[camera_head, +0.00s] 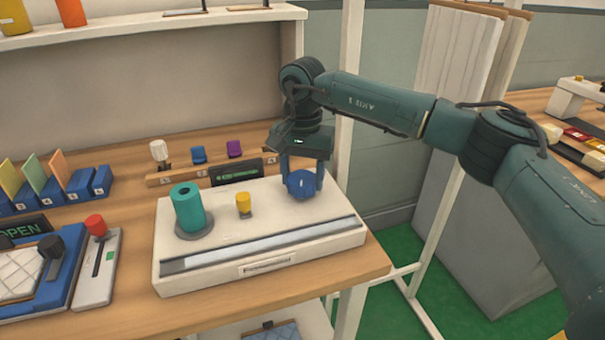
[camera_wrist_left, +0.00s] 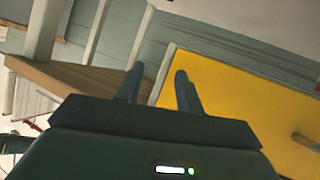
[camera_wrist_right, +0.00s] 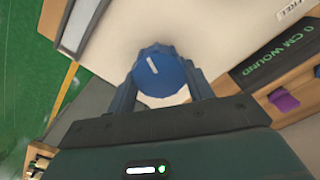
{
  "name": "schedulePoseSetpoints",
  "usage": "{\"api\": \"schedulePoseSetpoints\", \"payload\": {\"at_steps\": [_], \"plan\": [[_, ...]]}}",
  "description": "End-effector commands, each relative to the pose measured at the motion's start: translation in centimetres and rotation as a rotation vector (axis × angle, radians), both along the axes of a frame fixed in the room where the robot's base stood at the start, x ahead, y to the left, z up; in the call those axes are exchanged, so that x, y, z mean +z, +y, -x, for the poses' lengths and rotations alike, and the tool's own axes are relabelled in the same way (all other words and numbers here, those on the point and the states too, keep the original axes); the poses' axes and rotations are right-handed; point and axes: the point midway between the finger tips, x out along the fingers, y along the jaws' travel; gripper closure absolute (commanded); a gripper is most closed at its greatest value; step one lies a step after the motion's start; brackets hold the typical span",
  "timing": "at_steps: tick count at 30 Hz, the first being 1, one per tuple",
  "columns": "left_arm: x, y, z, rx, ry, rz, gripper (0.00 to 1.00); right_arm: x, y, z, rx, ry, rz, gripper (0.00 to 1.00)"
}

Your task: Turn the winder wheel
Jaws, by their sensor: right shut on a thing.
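The blue winder wheel (camera_head: 301,184) sits at the right end of a white winder box (camera_head: 240,275) on the wooden table. My right gripper (camera_head: 302,178) points down over the wheel with its fingers around it. In the right wrist view the wheel (camera_wrist_right: 161,71) has a ribbed edge and a white line on its top, and the right gripper's fingers (camera_wrist_right: 163,88) are shut on its two sides. My left gripper (camera_wrist_left: 160,85) shows only in its own wrist view, with its fingers apart and nothing between them.
A teal roll (camera_head: 189,208) and a yellow knob (camera_head: 243,202) stand on the box. A dark sign (camera_wrist_right: 275,48) behind it reads "0 CM WOUND". A red-knobbed lever unit (camera_head: 97,270) stands to the left. A white post (camera_head: 350,100) rises close to my right arm.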

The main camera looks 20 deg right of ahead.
Motion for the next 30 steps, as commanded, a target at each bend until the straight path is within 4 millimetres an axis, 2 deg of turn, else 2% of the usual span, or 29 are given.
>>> {"api": "schedulePoseSetpoints", "payload": {"at_steps": [5,6,13,23,26,30], "plan": [[0.0,0.0,0.0,0.0,0.0,0.0,0.64,0.1,0.0,-0.1,-0.002,-0.003,-0.001,0.71],[0.0,0.0,0.0,0.0,0.0,0.0,0.64,0.1,0.0,-0.1,-0.002,-0.003,-0.001,0.47],[0.0,0.0,0.0,0.0,0.0,0.0,0.64,0.1,0.0,0.0,-0.002,-0.001,0.0,0.28],[0.0,0.0,0.0,0.0,-0.001,0.0,0.64,0.5,0.0,-0.1,-0.002,-0.003,-0.001,0.27],[0.0,0.0,0.0,0.0,-0.001,0.0,0.64,1.6,0.0,-0.1,-0.002,-0.003,-0.001,0.27],[-0.1,0.0,0.0,0.0,0.0,0.002,0.64,4.5,0.0,-0.1,-0.003,-0.006,-0.001,0.27]]}}
